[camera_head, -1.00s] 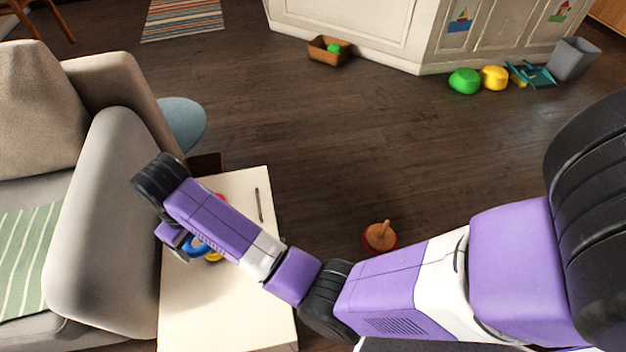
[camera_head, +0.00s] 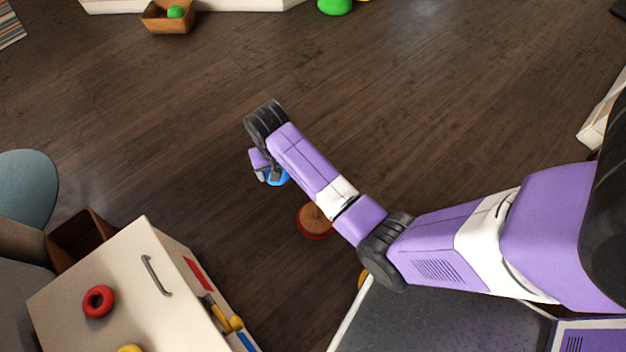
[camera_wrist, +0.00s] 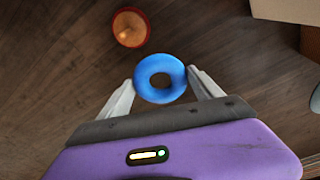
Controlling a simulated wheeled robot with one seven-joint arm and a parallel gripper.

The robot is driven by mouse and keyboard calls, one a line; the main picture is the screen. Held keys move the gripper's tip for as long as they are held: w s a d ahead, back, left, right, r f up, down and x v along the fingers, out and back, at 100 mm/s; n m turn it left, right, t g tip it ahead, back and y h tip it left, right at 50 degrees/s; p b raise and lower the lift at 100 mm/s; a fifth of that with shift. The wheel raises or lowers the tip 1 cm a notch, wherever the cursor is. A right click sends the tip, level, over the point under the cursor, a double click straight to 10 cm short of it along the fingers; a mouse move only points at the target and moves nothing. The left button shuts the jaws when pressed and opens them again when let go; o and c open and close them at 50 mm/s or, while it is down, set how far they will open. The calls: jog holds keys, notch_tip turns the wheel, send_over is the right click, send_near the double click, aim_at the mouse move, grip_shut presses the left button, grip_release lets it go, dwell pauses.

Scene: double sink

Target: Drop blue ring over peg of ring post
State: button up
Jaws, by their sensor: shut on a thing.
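The blue ring (camera_wrist: 145,82) is held between the two fingertips of my gripper (camera_wrist: 161,78) in the wrist view. In the head view the ring (camera_head: 280,179) is partly hidden under my gripper (camera_head: 267,175), which is above the open floor. The ring post (camera_head: 312,222) has a round red-rimmed base and stands on the floor, to the lower right of the gripper; my forearm partly covers it and hides most of its peg. In the wrist view the whole ring post (camera_wrist: 130,28) shows at the top, apart from the ring, with its wooden peg upright.
A cream table (camera_head: 150,320) at lower left carries a red ring (camera_head: 98,301), part of a yellow ring (camera_head: 130,349) and a grey handle-like bar (camera_head: 156,274). A brown box (camera_head: 80,240) stands beside it. The floor around the post is mostly clear.

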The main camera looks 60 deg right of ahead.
jog(key=s+d+f+m+b, duration=0.2)
jog(key=s+f, duration=0.1)
jog(key=f, duration=0.2)
jog(key=s+d+f+m+b, duration=0.2)
jog(key=s+f, duration=0.1)
jog(key=f, duration=0.2)
jog(key=s+d+f+m+b, duration=0.1)
jog(key=s+d+f+b, duration=0.1)
jog(key=s+f, duration=0.2)
jog(key=shift+d+f+m+g+b, duration=0.15)
jog(key=shift+f+m+b, duration=0.05)
jog(key=shift+f, duration=0.35)
jog(key=shift+d+f+m+g+b, duration=0.1)
jog(key=shift+f+m+g+b, duration=0.1)
jog(key=shift+f, duration=0.35)
jog(key=shift+a+r+p, duration=0.15)
jog(key=shift+r+p, duration=0.05)
jog(key=shift+p, duration=0.4)
jog(key=shift+f+b, duration=2.75)
jog(key=shift+f, duration=1.9)
jog(key=o, duration=1.4)
jog(key=shift+o, duration=0.2)
jog(key=shift+r, duration=0.1)
notch_tip(320, 180, up, 8)
jog(key=p, duration=0.4)
jog(key=shift+s+a+f, duration=0.2)
jog(key=shift+a, duration=0.2)
